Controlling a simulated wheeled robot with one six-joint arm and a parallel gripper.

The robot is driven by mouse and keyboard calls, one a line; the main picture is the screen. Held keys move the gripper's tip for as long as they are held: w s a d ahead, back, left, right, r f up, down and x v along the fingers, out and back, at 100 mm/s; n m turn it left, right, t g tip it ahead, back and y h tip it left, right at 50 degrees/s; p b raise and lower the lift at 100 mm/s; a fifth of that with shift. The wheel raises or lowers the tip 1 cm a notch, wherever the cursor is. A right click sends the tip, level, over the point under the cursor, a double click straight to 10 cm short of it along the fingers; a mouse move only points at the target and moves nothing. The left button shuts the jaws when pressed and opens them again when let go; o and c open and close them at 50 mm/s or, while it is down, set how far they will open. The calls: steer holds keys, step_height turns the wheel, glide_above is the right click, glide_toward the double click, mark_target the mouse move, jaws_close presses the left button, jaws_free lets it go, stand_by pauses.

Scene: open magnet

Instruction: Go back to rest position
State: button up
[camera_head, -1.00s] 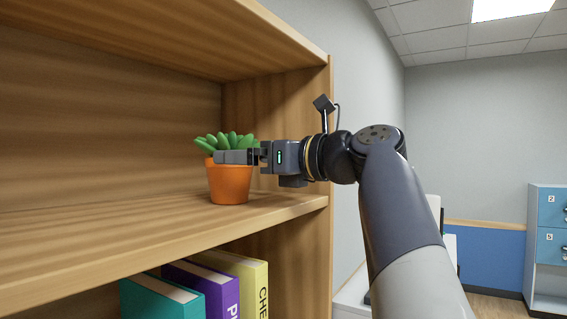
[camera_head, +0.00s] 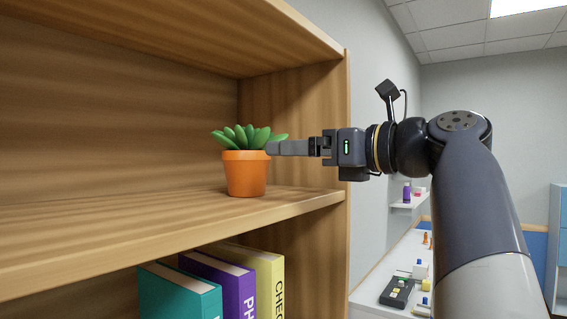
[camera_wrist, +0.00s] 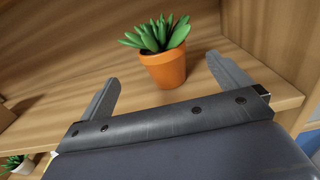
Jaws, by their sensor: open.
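My gripper (camera_head: 280,148) is open and empty at the right side of the shelf. An orange pot with a green succulent (camera_head: 246,172) stands upright on the wooden shelf. In the head view my fingertips overlap the right edge of the plant. In the wrist view the pot (camera_wrist: 163,70) stands ahead of my two spread fingers (camera_wrist: 168,82), apart from both of them.
The wooden bookcase (camera_head: 342,120) has its side panel close behind my gripper. Teal, purple and yellow books (camera_head: 232,285) stand on the shelf below. A white counter (camera_head: 372,290) with small items lies at the right. A second potted plant (camera_wrist: 18,163) shows at the lower left of the wrist view.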

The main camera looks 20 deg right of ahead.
mark_target(260, 150)
steer(key=p+x, duration=0.2)
steer(key=x, duration=0.8)
steer(key=shift+w+a, duration=0.55)
steer(key=shift+w, duration=0.25)
steer(key=shift+w+a+f, duration=0.1)
steer(key=shift+f, duration=0.05)
